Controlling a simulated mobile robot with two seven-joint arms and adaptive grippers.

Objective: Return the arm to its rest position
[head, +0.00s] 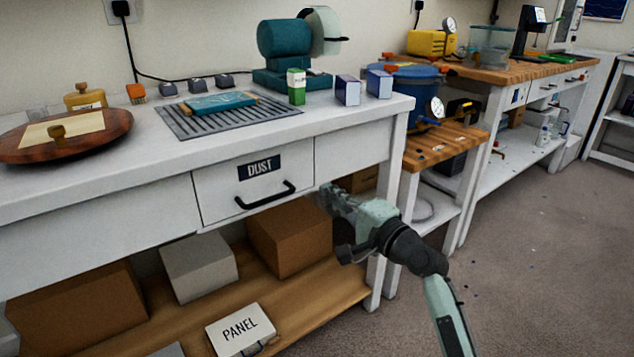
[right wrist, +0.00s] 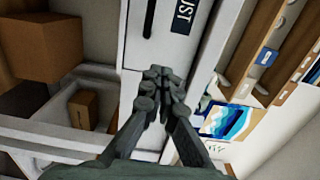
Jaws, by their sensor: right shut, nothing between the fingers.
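My right arm comes in from the lower right in the head view. Its gripper (head: 335,200) is in front of the white bench, just right of and below the black handle (head: 265,196) of the DUST drawer (head: 225,183). In the right wrist view the gripper's fingers (right wrist: 160,78) are together and empty, with the drawer front (right wrist: 190,50) beyond them. The drawer looks closed. My left gripper is in neither view.
The white bench (head: 350,118) carries a teal machine (head: 285,45), a grey slatted grille (head: 225,120) and a round wooden board (head: 65,140). Boxes, including a brown one (head: 290,240), fill the shelf below. Open floor (head: 530,250) lies to the right.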

